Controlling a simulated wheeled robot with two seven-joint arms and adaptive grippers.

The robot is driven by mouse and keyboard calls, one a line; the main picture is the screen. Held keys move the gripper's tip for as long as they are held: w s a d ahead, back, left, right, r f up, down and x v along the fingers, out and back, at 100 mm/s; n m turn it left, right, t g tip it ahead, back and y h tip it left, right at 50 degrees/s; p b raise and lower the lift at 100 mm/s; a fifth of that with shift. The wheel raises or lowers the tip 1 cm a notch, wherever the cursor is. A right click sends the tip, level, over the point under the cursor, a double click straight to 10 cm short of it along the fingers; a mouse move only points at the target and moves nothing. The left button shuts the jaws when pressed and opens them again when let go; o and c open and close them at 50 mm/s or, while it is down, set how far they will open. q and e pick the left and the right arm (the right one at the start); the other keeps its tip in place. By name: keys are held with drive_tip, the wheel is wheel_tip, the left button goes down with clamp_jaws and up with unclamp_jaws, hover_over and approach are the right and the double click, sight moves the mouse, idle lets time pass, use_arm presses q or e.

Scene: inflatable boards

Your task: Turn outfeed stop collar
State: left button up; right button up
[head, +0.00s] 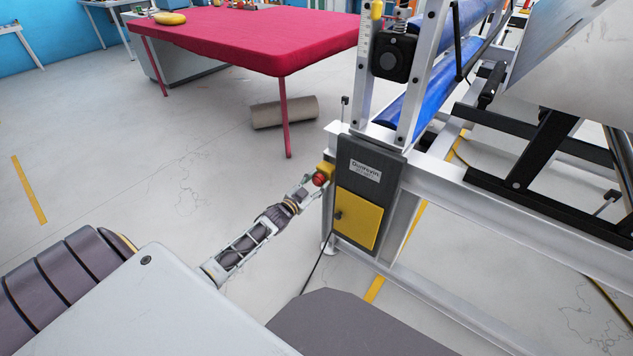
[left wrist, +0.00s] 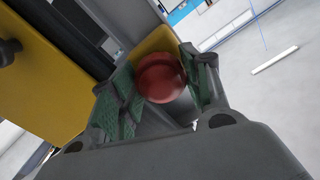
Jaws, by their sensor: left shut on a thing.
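The outfeed stop is a red round mushroom knob (head: 319,179) on a small yellow housing (head: 326,168), at the left side of the machine's end post. It also shows in the left wrist view (left wrist: 160,77), in front of its yellow housing (left wrist: 157,40). My left gripper (head: 312,184) reaches it from the lower left. Its green-padded fingers (left wrist: 160,88) stand on both sides of the red knob and are shut on it. The collar cannot be told apart from the knob, and its turned angle cannot be read. My right gripper is not in view.
A dark panel (head: 365,168) with a yellow door (head: 357,219) is right beside the stop. The machine's white frame (head: 440,180) and blue rollers (head: 405,105) lie to the right. A red-topped table (head: 245,40) and a roll (head: 285,112) stand behind. Floor to the left is clear.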

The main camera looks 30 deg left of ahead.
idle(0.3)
use_arm(q)
drive_tip(key=o, duration=1)
drive_tip(key=shift+s, duration=0.15)
drive_tip(key=shift+s+a, duration=0.15)
drive_tip(key=shift+s, duration=1.8)
drive_tip(key=shift+s+a, duration=0.15)
drive_tip(key=shift+s, duration=1.75)
drive_tip(key=shift+s+a, duration=0.15)
drive_tip(key=shift+s, duration=1.8)
